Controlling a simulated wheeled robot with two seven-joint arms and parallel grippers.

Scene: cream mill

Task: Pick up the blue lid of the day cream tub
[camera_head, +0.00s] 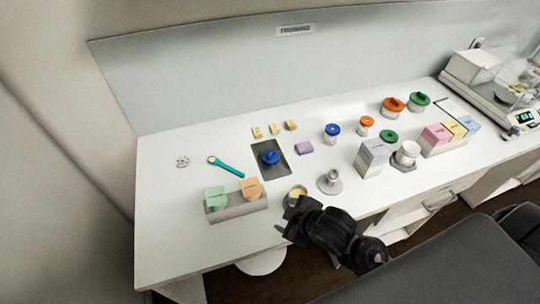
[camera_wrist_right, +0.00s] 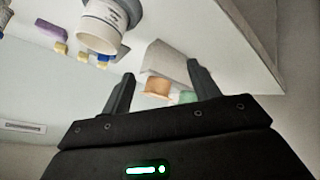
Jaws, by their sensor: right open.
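A blue lid (camera_head: 270,157) with a knob sits on a dark mat (camera_head: 258,150) on the white table. Another blue lid (camera_head: 332,128) tops a white tub (camera_head: 332,137) farther right. I cannot read which tub is the day cream. An open white tub with a pale yellow top (camera_head: 298,191) stands near the table's front edge, close to my right gripper (camera_head: 288,217). A labelled white tub (camera_wrist_right: 106,22) shows large in the right wrist view. My right gripper (camera_wrist_right: 161,78) is open and empty, its fingers apart from the blue lids. My left gripper is not in view.
A grey rack (camera_head: 238,208) with green and orange blocks stands left of the open tub. A grey stand (camera_head: 329,183) and a grey box (camera_head: 372,158) stand to the right. A teal tool (camera_head: 225,167) lies left of the mat.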

